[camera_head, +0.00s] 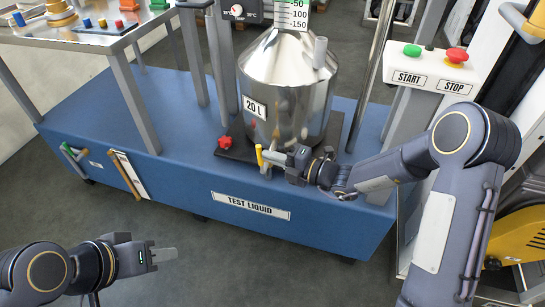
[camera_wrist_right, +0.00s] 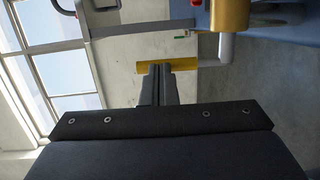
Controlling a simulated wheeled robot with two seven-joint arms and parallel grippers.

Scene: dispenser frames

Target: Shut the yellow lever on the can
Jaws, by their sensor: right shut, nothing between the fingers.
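The steel can (camera_head: 285,100), labelled 20 L, stands upright on a dark plate on the blue base. Its yellow lever (camera_head: 259,155) stands up at the tap low on the can's front. In the right wrist view the lever (camera_wrist_right: 184,65) is a yellow bar joined to a grey elbow (camera_wrist_right: 227,46). My right gripper (camera_head: 281,159) is shut and empty, just right of the lever. Its fingertips (camera_wrist_right: 157,70) overlap the bar in the wrist view; whether they touch it is unclear. My left gripper (camera_head: 165,254) hangs at the lower left, far from the can; its finger gap is not clear.
A red knob (camera_head: 225,142) sits left of the tap. A START/STOP box (camera_head: 432,72) stands at the right. A metal table (camera_head: 65,40) with small coloured parts is at the upper left. The floor (camera_head: 230,265) in front of the blue base (camera_head: 180,175) is clear.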

